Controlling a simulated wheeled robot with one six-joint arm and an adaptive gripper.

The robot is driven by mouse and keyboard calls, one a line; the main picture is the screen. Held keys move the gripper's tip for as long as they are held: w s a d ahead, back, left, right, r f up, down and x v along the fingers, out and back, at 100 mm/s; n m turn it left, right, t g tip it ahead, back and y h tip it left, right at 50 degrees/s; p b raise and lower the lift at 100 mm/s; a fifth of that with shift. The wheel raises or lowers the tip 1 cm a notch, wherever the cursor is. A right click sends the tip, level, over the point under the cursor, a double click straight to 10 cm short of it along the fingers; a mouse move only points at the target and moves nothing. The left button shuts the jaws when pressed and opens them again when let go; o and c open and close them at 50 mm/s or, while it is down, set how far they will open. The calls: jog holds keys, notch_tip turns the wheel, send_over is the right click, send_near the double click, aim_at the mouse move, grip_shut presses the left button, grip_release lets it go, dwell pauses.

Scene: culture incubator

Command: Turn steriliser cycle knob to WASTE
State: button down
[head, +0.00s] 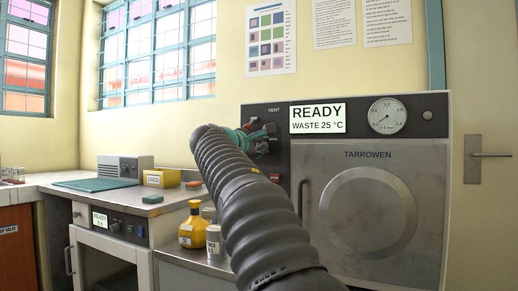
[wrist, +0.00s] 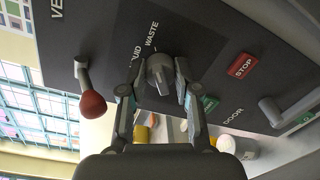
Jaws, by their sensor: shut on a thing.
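The steriliser (head: 370,205) stands at the right in the head view, with a dark control panel on its left. Its display (head: 317,118) reads READY, WASTE 25 °C. In the wrist view the grey cycle knob (wrist: 158,76) sits on the dark panel. The label WASTE (wrist: 151,34) and a partly hidden label ending in UID lie just above it. My gripper (wrist: 155,88) has a finger on each side of the knob and is shut on it. In the head view my arm hides the knob and much of the panel.
A vent lever with a red ball (wrist: 92,104) is left of my gripper. A yellow bottle (head: 192,226) stands on the bench.

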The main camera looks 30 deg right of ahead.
jog(key=shift+m, duration=0.4)
jog(key=c, duration=0.8)
grip_release()
